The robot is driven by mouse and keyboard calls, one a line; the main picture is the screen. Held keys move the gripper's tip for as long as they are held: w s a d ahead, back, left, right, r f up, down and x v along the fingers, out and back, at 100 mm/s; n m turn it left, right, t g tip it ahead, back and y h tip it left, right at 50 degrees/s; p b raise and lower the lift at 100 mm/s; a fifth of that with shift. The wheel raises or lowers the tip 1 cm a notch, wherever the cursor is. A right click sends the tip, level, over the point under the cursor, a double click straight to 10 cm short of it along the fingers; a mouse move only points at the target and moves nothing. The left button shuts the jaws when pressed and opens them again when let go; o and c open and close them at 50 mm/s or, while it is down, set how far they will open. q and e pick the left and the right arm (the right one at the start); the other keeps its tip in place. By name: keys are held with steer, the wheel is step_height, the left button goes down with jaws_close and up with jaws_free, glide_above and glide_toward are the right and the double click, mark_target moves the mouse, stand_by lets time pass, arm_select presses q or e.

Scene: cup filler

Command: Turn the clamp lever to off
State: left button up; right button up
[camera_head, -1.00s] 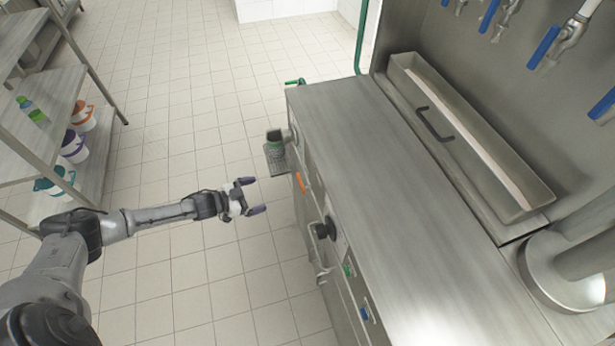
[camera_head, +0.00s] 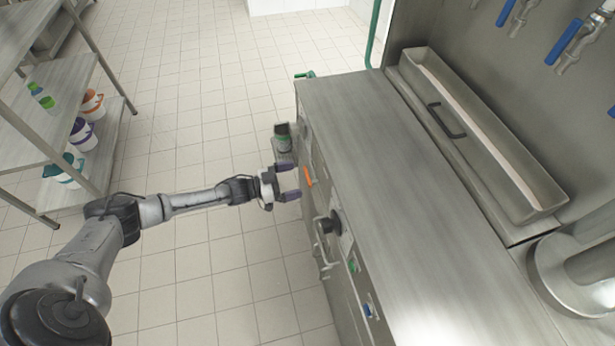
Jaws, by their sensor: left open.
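My left gripper (camera_head: 291,181) is open and empty, its two purple-grey fingertips pointing right toward the front of the steel machine (camera_head: 375,135). An orange lever (camera_head: 308,177) sits on that front, just right of the fingertips and apart from them as far as I can see. It looks like the clamp lever, but no label is readable. A dark and green cup-like thing (camera_head: 283,139) is at the small outlet on the machine's far end, just beyond the gripper. My right gripper is not in view.
A black knob (camera_head: 331,224), a green button (camera_head: 352,265) and a blue one (camera_head: 368,310) are on the machine front, nearer me. A metal handle (camera_head: 322,245) juts out below the knob. Shelving with buckets (camera_head: 92,104) stands at left. The tiled floor between is clear.

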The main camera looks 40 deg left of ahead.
mark_target(308, 175)
arm_select(q)
steer(key=shift+b+x, duration=0.3)
steer(key=shift+x, duration=2.4)
steer(key=c, duration=0.8)
